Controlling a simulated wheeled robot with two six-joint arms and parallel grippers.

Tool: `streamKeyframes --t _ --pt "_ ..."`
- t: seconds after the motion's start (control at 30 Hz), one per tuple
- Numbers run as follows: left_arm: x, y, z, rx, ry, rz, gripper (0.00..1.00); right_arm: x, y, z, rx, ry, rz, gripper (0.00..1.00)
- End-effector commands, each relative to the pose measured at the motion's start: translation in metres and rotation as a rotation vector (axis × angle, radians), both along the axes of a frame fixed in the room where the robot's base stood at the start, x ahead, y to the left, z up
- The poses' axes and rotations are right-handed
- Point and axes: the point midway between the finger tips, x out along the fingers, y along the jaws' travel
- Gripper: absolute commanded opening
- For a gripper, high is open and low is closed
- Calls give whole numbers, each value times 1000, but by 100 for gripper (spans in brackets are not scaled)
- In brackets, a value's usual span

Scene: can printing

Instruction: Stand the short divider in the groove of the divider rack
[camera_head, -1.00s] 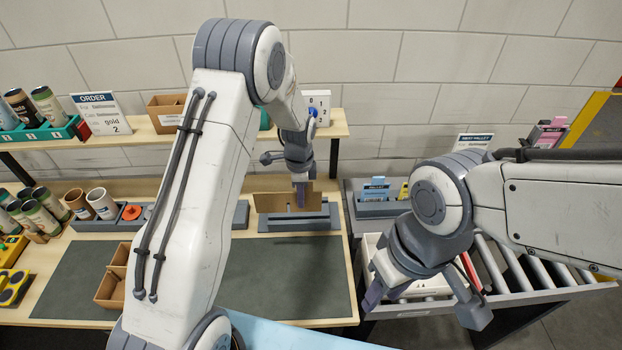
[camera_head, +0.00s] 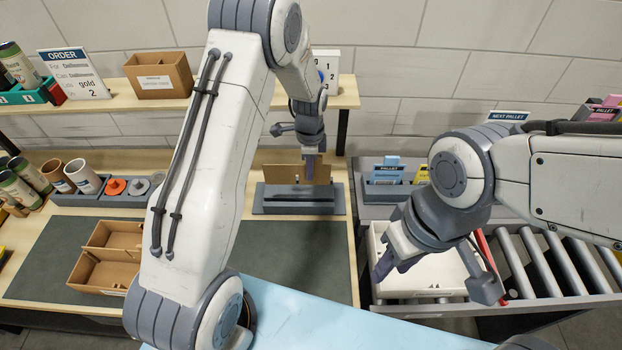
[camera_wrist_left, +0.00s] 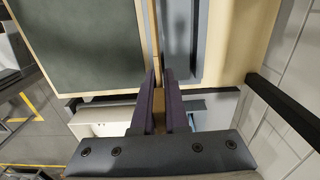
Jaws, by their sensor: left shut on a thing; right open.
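The short divider (camera_head: 282,173) is a flat brown cardboard panel. My left gripper (camera_head: 312,178) is shut on it near its right end in the head view. The divider rack (camera_head: 300,209) is a grey block with a long dark groove at the back of the table. The divider appears upright along the rack, over its rear part; I cannot tell whether its lower edge is in the groove. In the left wrist view the divider (camera_wrist_left: 156,65) is a thin brown strip between the fingers, beside the grey rack (camera_wrist_left: 180,45). My right gripper (camera_head: 430,285) is open and empty above a white tray.
A divided cardboard box (camera_head: 92,272) lies on the dark mat (camera_head: 50,250). Cans and a grey holder (camera_head: 90,198) stand left of the rack. The white tray (camera_head: 420,285) and a roller conveyor (camera_head: 560,270) lie to the right. A shelf (camera_head: 130,101) runs behind.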

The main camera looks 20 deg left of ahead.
Motion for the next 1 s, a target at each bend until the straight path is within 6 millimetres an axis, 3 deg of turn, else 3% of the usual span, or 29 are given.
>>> streamKeyframes --t 0.13,0.63,1.0 --pt "0 -2 -18 0 0 -2 0 0 0 -18 0 0 1 41" --pt "0 -1 -17 0 0 -4 0 0 0 -16 0 0 1 41" --pt "0 -1 -49 0 1 -4 0 0 0 -40 0 0 -3 41"
